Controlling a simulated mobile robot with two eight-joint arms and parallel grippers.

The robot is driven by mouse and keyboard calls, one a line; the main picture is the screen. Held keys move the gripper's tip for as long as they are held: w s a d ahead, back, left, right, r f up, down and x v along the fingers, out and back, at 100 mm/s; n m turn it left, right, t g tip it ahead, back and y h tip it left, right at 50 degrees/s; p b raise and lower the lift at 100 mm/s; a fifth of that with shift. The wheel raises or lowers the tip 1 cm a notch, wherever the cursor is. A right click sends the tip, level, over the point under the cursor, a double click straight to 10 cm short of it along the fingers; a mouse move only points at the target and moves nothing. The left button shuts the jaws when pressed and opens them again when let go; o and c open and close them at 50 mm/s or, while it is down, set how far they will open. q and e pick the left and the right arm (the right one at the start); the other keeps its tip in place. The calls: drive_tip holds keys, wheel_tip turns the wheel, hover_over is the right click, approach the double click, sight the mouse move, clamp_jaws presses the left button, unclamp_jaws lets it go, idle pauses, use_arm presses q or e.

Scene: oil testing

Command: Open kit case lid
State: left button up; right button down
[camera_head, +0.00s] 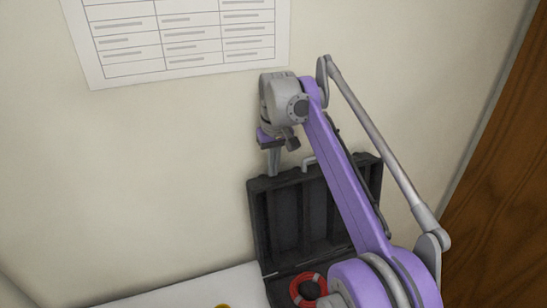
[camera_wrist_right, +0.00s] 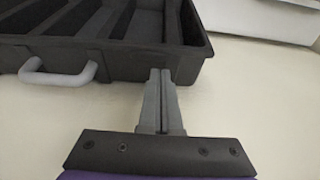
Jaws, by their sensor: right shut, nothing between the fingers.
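The black kit case (camera_head: 280,291) is at the lower middle of the head view. Its lid (camera_head: 262,222) stands raised, roughly upright, with the ribbed inside showing and a grey handle (camera_head: 308,162) on its top edge. The lid edge (camera_wrist_right: 130,62) and handle (camera_wrist_right: 58,72) also show in the right wrist view. My right gripper (camera_head: 273,168) is at the lid's top left corner, its fingers (camera_wrist_right: 160,76) shut and empty. I cannot tell whether the fingertips touch the lid. My right arm hides part of the lid and case. My left gripper is out of view.
A red coiled ring (camera_head: 308,289) lies in the case. A white surface (camera_head: 205,287) extends to the left, with a yellow item (camera_head: 222,306) at the bottom edge. A wall with a paper chart (camera_head: 185,38) rises behind; brown wood (camera_head: 500,220) stands at the right.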

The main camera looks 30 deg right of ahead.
drive_tip(key=shift+w+f, duration=0.2)
drive_tip(key=shift+f, duration=0.65)
drive_tip(key=s+r+t+b, duration=0.1)
drive_tip(key=s, duration=0.6)
drive_tip(key=shift+s+a+r, duration=0.15)
drive_tip(key=shift+s+a, duration=0.2)
drive_tip(key=shift+a, duration=0.1)
